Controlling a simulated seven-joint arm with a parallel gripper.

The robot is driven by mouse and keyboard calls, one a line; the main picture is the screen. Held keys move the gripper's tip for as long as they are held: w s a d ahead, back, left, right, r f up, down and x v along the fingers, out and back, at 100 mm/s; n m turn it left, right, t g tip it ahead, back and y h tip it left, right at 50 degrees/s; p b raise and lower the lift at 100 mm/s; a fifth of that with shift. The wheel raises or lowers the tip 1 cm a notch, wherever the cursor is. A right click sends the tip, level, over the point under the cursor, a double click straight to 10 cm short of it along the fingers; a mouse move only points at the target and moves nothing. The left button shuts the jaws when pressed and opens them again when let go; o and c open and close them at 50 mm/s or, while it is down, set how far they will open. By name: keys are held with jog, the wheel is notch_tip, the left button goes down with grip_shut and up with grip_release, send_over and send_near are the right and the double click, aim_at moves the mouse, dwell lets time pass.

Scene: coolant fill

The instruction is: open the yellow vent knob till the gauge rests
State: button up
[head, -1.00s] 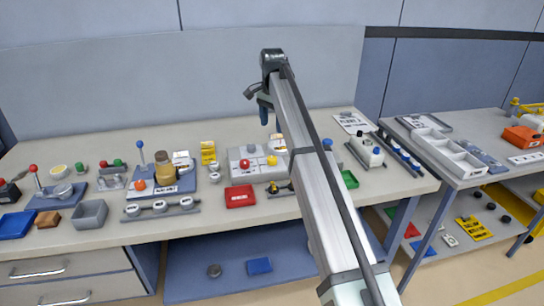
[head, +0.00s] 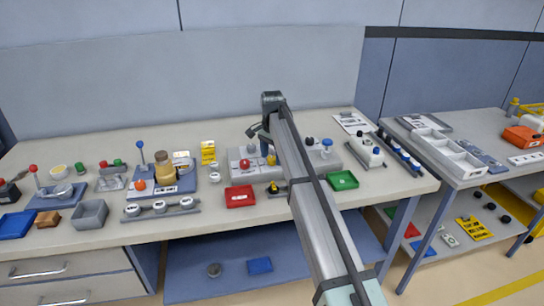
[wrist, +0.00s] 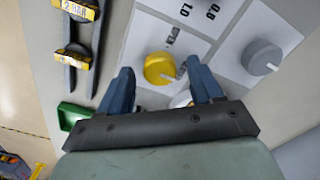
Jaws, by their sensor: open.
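The yellow vent knob (wrist: 158,68) shows in the wrist view on a white plate of the grey panel, with an "OPEN" label beside it. In the head view it (head: 271,160) is mostly behind my gripper (head: 265,148). In the wrist view my gripper (wrist: 159,76) is open, its two blue fingers on either side of the knob; I cannot tell whether they touch it.
A grey knob (wrist: 262,57) sits on the neighbouring plate. In the head view a red button (head: 245,163) is left of my gripper and a blue valve (head: 327,143) is right of my arm. A red tray (head: 240,196) and a green tray (head: 342,180) lie in front.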

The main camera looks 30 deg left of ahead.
jog(key=shift+f, duration=0.3)
jog(key=c, duration=1.1)
jog(key=shift+o, duration=0.2)
